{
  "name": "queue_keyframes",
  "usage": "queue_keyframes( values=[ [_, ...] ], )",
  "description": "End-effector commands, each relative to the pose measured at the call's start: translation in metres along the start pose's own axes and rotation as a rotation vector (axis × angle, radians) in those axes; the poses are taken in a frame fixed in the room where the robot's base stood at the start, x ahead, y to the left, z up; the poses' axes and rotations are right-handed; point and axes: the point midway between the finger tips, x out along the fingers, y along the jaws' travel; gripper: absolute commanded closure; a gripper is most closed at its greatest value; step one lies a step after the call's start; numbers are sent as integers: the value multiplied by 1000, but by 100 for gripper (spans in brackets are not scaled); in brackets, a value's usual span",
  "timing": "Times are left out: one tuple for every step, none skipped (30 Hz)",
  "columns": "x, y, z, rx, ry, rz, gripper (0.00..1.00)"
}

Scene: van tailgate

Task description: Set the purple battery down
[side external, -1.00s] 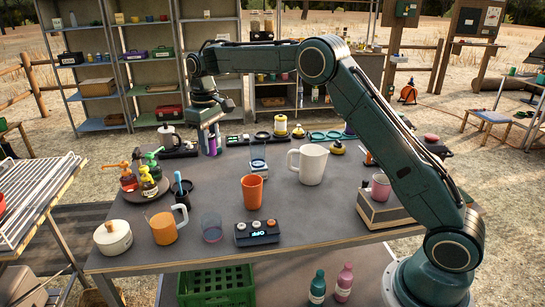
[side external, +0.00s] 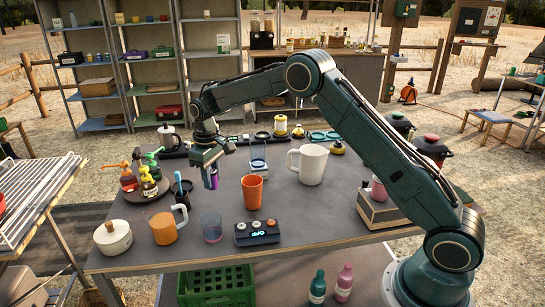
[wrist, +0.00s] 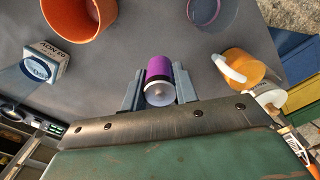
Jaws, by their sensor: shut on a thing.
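The purple battery (side external: 213,180) hangs upright from my gripper (side external: 209,172) over the left-middle part of the grey table in the side view. In the wrist view, the battery (wrist: 159,70), purple with a pale metallic end, sits between the two fingers of my gripper (wrist: 160,88). The fingers are shut on it from both sides. I cannot tell whether its lower end touches the table (side external: 330,205).
An orange cup (side external: 252,190) stands right of the battery, with a small device (side external: 258,165) behind it. A turntable of pump bottles (side external: 147,190), a dark cup with a blue brush (side external: 183,193), an orange mug (side external: 166,226) and a clear glass (side external: 212,228) stand nearby.

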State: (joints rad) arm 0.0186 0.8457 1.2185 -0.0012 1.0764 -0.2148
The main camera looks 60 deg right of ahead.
Motion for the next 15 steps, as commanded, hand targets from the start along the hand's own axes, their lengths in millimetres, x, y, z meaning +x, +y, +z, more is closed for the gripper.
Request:
queue_keyframes(
  values=[
    [11, 0, 1, 0, -3, -1, 97],
    [16, 0, 1, 0, -3, -1, 97],
    [23, 0, 0, 0, -2, -1, 97],
    [28, 0, 0, 0, -3, -1, 97],
    [33, 0, 1, 0, -3, -1, 97],
    [38, 0, 0, 0, -2, 0, 97],
    [41, 0, 0, 0, -1, 0, 97],
    [44, 0, 0, 0, -1, 0, 97],
    [47, 0, 0, 0, -1, 0, 97],
    [49, 0, 0, 0, -1, 0, 97],
    [50, 0, 0, 0, 0, 0, 97],
    [51, 0, 0, 0, 1, 0, 97],
    [51, 0, 0, 0, 1, 0, 97],
    [52, 0, 0, 0, 1, 0, 97],
    [52, 0, 0, 0, 1, 0, 97]
  ],
)
